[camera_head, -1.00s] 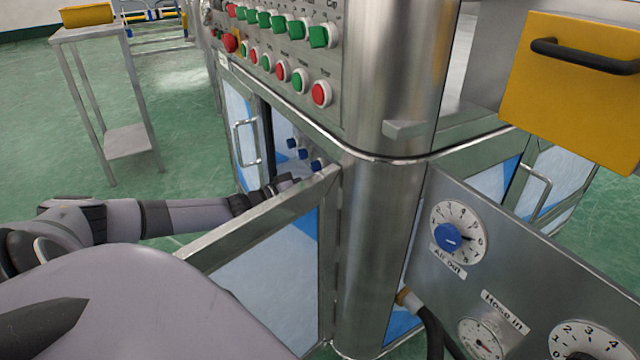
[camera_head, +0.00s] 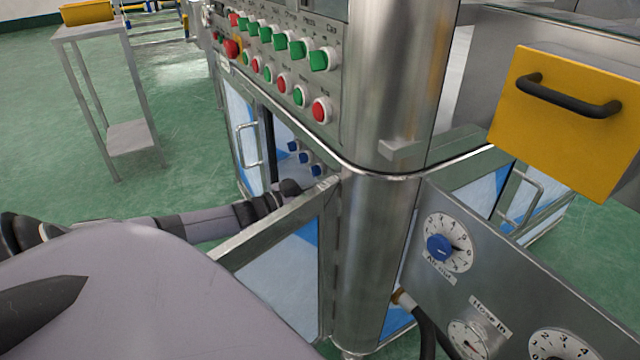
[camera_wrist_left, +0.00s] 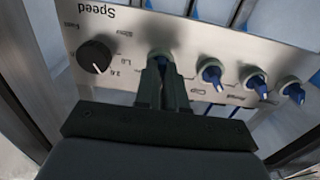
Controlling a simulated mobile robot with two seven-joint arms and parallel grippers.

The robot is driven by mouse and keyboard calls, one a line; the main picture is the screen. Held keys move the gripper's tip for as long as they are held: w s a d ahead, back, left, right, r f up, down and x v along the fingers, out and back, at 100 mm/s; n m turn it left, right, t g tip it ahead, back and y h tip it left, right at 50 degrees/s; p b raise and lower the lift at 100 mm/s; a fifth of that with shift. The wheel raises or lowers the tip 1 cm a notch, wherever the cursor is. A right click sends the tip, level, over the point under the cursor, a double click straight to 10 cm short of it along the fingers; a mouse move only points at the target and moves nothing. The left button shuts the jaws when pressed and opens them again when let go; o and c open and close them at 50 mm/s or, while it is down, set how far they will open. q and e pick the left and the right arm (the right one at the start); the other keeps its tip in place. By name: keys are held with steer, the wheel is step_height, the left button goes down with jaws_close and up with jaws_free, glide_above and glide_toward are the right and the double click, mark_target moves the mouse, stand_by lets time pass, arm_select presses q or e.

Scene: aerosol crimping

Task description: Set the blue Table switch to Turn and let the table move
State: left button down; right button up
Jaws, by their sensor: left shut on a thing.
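Blue switches (camera_head: 304,158) show through the open cabinet door below the control panel in the head view. In the left wrist view a row of blue switches (camera_wrist_left: 211,76) sits on a metal panel, upside down. My left gripper (camera_wrist_left: 160,72) is shut on the blue switch (camera_wrist_left: 160,56) nearest the black Speed dial (camera_wrist_left: 95,56). The fingers cover most of that switch, so I cannot read its setting or label. In the head view my left gripper (camera_head: 290,187) reaches in beside the door's top edge. My right gripper is not in view.
The open cabinet door (camera_head: 290,275) stands close in front of my left forearm. Red and green buttons (camera_head: 300,48) line the panel above. An air panel with a blue dial (camera_head: 439,247) juts out at the right. A yellow box (camera_head: 560,130) stands at the upper right.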

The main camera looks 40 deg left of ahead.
arm_select(q)
steer(key=shift+f+m+p, duration=0.1)
steer(key=shift+m+p, duration=0.7)
steer(key=shift+m, duration=3.6)
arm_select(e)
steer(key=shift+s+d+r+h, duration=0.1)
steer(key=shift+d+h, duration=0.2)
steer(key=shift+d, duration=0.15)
arm_select(q)
steer(key=c, duration=1.2)
jaws_free()
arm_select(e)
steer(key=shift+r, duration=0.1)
